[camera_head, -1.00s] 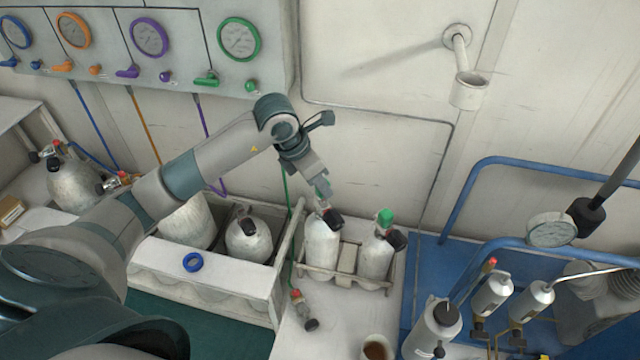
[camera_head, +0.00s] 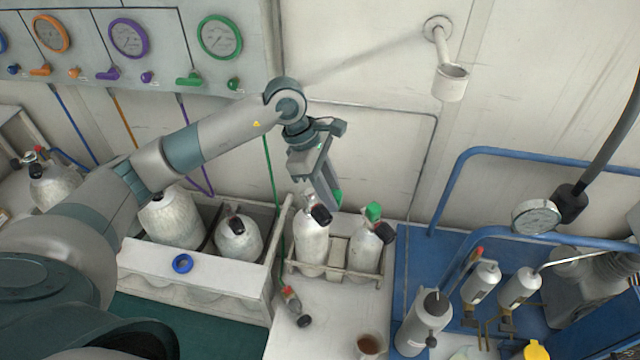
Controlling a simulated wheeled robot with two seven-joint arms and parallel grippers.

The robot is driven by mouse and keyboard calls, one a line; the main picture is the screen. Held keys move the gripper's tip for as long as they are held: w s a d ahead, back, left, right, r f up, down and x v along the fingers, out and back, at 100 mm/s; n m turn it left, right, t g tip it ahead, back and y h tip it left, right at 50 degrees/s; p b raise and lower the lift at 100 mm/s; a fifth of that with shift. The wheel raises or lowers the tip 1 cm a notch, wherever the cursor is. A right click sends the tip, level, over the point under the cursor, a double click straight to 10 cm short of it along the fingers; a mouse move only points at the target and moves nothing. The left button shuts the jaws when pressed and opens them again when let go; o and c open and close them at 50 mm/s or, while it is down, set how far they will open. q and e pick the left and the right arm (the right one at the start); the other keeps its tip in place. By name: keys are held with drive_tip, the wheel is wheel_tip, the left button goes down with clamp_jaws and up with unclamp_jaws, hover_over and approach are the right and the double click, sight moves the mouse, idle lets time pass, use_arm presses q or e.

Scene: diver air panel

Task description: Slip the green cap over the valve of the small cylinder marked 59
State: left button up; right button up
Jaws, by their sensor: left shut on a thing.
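My left gripper (camera_head: 328,195) hangs over the rack of small cylinders, pointing down. It is shut on a green cap (camera_head: 338,197), which shows only partly beside the fingers. Just below and to the left is a small white cylinder (camera_head: 312,242) with a black valve knob (camera_head: 321,215), upright in the rack. The gripper partly overlaps its valve top, and I cannot tell whether they touch. To its right stands another small cylinder (camera_head: 366,250) with a green cap (camera_head: 374,211) on its valve. No number 59 is readable on either. My right gripper is not in view.
A white crate (camera_head: 200,276) with larger cylinders and a blue ring (camera_head: 182,263) is at left.

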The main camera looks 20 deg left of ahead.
use_arm(q)
drive_tip(key=s+r+m+g+y, duration=0.4)
drive_tip(key=s+m, duration=0.5)
drive_tip(key=m, duration=1)
drive_tip(key=shift+s+d+r+m+g+y, duration=0.2)
drive_tip(key=shift+d+r+m+g+y, duration=0.15)
drive_tip(key=shift+r+g, duration=0.25)
